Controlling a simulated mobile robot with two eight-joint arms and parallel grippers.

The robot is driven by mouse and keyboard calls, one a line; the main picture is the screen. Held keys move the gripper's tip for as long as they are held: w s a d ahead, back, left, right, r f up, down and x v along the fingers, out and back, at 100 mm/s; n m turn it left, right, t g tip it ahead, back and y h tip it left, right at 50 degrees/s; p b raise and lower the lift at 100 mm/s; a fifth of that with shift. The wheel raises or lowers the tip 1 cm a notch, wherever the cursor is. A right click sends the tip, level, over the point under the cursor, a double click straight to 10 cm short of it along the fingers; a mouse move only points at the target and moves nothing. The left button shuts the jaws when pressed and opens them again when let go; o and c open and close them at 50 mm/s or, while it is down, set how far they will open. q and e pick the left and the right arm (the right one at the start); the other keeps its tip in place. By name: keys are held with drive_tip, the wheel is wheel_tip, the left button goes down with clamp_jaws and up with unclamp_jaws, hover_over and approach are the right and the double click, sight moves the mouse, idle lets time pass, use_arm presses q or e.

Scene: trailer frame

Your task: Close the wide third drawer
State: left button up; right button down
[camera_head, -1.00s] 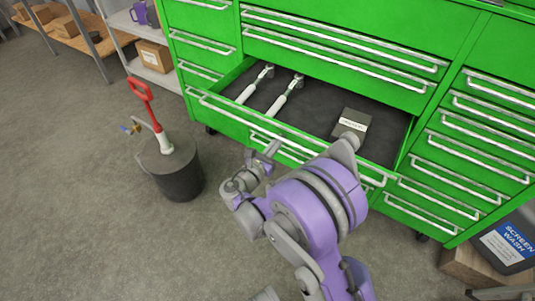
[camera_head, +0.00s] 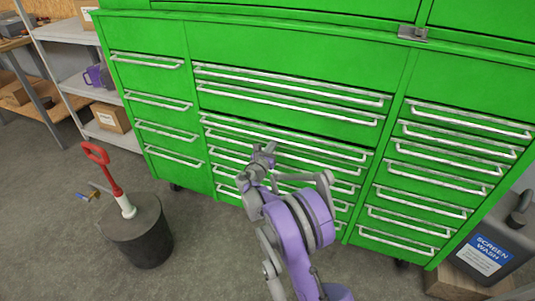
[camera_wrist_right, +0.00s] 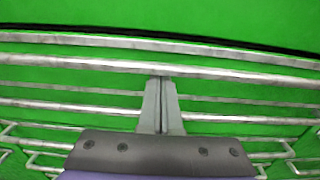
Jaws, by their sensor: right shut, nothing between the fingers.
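The wide third drawer (camera_head: 300,142) is in the middle column of the green cabinet, below two wide drawers with long silver handles. Its front now lies nearly in line with its neighbours, and its inside is hidden. In the right wrist view its long handle (camera_wrist_right: 230,72) crosses the picture, with a thin dark gap above the drawer front; I cannot tell if it is fully flush. My right gripper (camera_head: 263,150) is shut and empty, its fingertips (camera_wrist_right: 162,80) at or against the handle and front. My left gripper is out of view.
A screen wash container (camera_head: 490,255) sits on a box at the right. The floor before the cabinet is free.

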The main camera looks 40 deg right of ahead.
drive_tip(key=shift+x, duration=0.9)
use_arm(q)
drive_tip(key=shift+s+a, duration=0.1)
use_arm(e)
drive_tip(key=shift+d+r, duration=0.15)
drive_tip(key=shift+d, duration=0.1)
drive_tip(key=shift+d+r, duration=0.1)
drive_tip(key=shift+a+f, duration=0.25)
drive_tip(key=shift+a, duration=0.35)
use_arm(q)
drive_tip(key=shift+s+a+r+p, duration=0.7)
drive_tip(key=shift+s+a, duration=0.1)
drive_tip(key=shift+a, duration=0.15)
use_arm(e)
drive_tip(key=v, duration=1.3)
drive_tip(key=shift+s+a, duration=0.15)
drive_tip(key=shift+s, duration=0.05)
